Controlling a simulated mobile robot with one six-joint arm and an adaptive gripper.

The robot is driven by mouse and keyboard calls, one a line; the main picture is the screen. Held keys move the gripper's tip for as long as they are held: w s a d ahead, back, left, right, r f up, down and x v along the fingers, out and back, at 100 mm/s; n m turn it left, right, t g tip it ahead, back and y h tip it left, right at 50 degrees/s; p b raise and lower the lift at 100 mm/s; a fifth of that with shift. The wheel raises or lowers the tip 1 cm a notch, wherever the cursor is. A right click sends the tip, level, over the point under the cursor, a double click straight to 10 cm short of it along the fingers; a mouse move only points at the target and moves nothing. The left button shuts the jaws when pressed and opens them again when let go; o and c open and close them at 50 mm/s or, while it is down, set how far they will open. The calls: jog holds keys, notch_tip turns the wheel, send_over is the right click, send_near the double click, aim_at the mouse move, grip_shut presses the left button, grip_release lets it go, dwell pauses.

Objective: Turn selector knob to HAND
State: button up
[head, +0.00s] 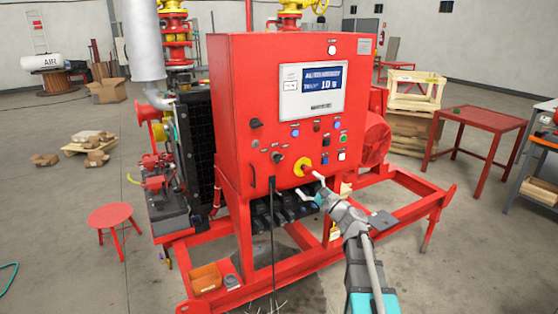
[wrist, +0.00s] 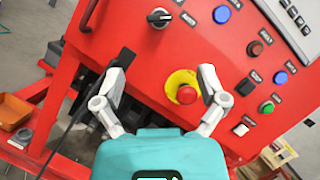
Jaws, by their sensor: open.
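The selector knob (head: 277,158) is a black knob on a silver ring, on the front of the red control cabinet (head: 240,80). It also shows at the top of the wrist view (wrist: 160,18), with small labels around it that are too small to read. My gripper (head: 311,184) is open and empty in front of the lower panel, below and to the right of the knob. In the wrist view its two fingers (wrist: 164,72) are spread wide, with the knob beyond and above them. No contact with the knob shows.
A red emergency stop button on a yellow ring (wrist: 186,94) sits close to the right finger. Several coloured push buttons (wrist: 250,78) lie to its right. A dark cable (head: 272,220) hangs below the panel.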

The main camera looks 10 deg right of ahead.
aim_at(279, 157)
jog(key=p+x, duration=0.4)
jog(key=x, duration=1)
dwell(0.4)
jog(key=shift+s, duration=0.1)
jog(key=c, duration=1.2)
jog(key=shift+o, duration=0.2)
